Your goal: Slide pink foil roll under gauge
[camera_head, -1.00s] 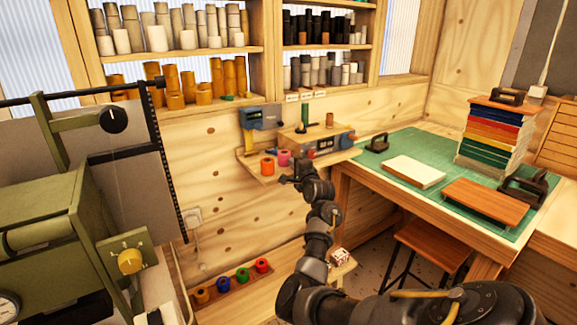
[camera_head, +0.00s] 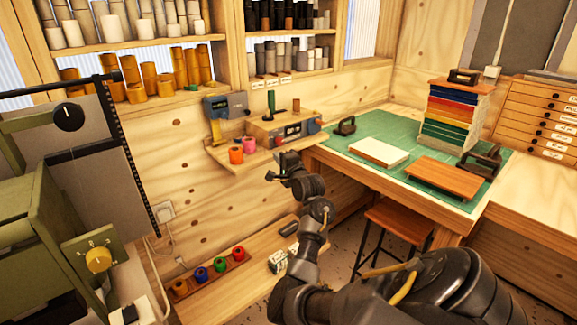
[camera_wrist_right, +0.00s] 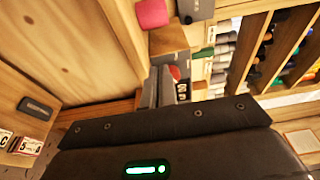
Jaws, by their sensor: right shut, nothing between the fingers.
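The pink foil roll (camera_head: 249,144) stands on a small wooden wall shelf (camera_head: 222,155), just right of and behind an orange roll (camera_head: 236,156). It also shows at the top of the right wrist view (camera_wrist_right: 152,13). A blue-grey device with a yellow upright, seemingly the gauge (camera_head: 226,104), is at the shelf's back, above and left of the pink roll. My right gripper (camera_head: 273,174) is shut and empty, in front of the shelf, right of and lower than the pink roll and apart from it. Its fingers show in the right wrist view (camera_wrist_right: 158,88). My left gripper is out of view.
A low rack of coloured rolls (camera_head: 238,268) lies below. An olive machine (camera_head: 35,220) fills the left.

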